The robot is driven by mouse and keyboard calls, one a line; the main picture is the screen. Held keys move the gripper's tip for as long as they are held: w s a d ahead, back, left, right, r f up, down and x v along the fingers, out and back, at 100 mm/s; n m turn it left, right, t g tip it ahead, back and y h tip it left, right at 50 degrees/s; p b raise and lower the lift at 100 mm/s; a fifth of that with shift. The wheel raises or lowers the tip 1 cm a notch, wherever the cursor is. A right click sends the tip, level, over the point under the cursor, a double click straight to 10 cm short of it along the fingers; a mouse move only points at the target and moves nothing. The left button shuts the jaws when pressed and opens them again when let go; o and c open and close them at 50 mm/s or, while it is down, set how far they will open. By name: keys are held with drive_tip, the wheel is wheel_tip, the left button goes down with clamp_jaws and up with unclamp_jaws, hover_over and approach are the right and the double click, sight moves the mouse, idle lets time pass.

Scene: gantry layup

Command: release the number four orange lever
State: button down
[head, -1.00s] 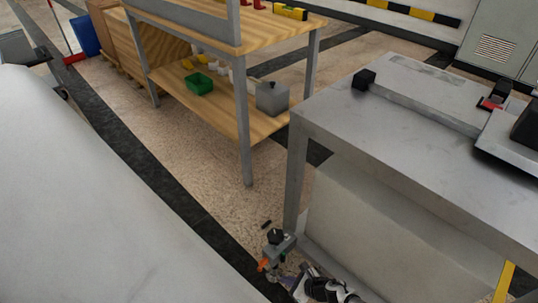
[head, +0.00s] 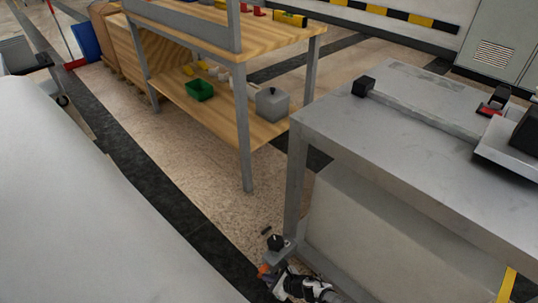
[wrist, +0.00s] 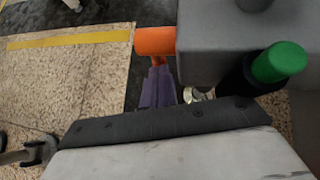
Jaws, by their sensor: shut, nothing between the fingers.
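The orange lever (wrist: 155,41) sticks out from the left side of a grey block (wrist: 225,40) in the wrist view. In the head view a small part of the orange lever (head: 263,269) shows low in the frame, beside the block with a black knob (head: 275,242) on top. My gripper (wrist: 159,68) has purple fingers, close together and empty, with their tips just below the lever's right part. Whether they touch it I cannot tell. A green-capped part (wrist: 279,62) sits right of the fingers. No number is readable on the lever.
A grey metal table (head: 420,150) stands right of the block in the head view. A wooden shelf bench (head: 225,110) with a green bin (head: 199,90) stands behind. Speckled floor (head: 190,160) with dark stripes is clear between. A yellow floor line (wrist: 70,40) shows in the wrist view.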

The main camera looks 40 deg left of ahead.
drive_tip(key=b, duration=0.2)
drive_tip(key=y+b, duration=0.1)
drive_tip(key=b, duration=0.1)
drive_tip(key=shift+a+f, duration=0.2)
drive_tip(key=shift+f, duration=0.2)
drive_tip(key=shift+r+b, duration=0.25)
drive_tip(key=shift+b, duration=0.05)
drive_tip(key=shift+r, duration=0.1)
drive_tip(key=shift+r+p, duration=0.5)
drive_tip(key=shift+r, duration=0.2)
